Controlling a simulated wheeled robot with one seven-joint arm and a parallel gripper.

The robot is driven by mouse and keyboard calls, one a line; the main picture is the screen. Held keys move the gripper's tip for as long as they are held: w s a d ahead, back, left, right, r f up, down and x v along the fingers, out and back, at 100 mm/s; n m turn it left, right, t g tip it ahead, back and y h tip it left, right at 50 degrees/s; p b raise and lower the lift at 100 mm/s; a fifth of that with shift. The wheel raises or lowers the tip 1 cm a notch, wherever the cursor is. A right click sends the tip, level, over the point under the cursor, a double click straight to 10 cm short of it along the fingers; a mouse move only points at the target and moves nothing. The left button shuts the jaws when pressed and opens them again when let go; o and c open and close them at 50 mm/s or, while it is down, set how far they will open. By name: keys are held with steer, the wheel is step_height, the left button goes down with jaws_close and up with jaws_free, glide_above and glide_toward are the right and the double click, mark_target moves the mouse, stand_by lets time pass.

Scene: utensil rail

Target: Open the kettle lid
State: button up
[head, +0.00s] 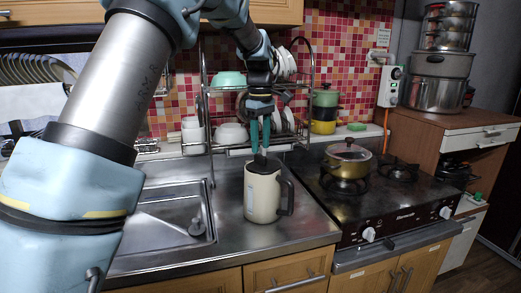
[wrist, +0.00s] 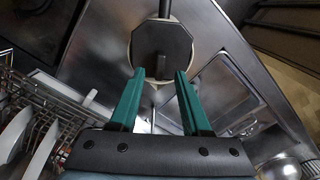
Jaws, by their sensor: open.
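The kettle (head: 262,193) is cream with a black handle on its right, and it stands upright on the steel counter beside the sink. Its black lid (head: 263,164) looks closed in the head view. In the wrist view the dark lid (wrist: 161,50) is seen from above, inside the pale kettle rim (wrist: 133,48). My gripper (head: 260,150) is above the kettle, pointing down, with green fingers. In the wrist view my gripper (wrist: 160,75) is open and empty, its fingertips near the lid's edge. I cannot tell whether they touch it.
The sink (head: 165,220) is left of the kettle. A stove (head: 380,195) with a brown pot (head: 347,165) is to the right. A dish rack (head: 225,110) with bowls and plates stands behind my gripper. The counter in front of the kettle is clear.

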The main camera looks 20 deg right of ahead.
mark_target(261, 156)
steer(key=shift+f, duration=1.75)
jaws_close()
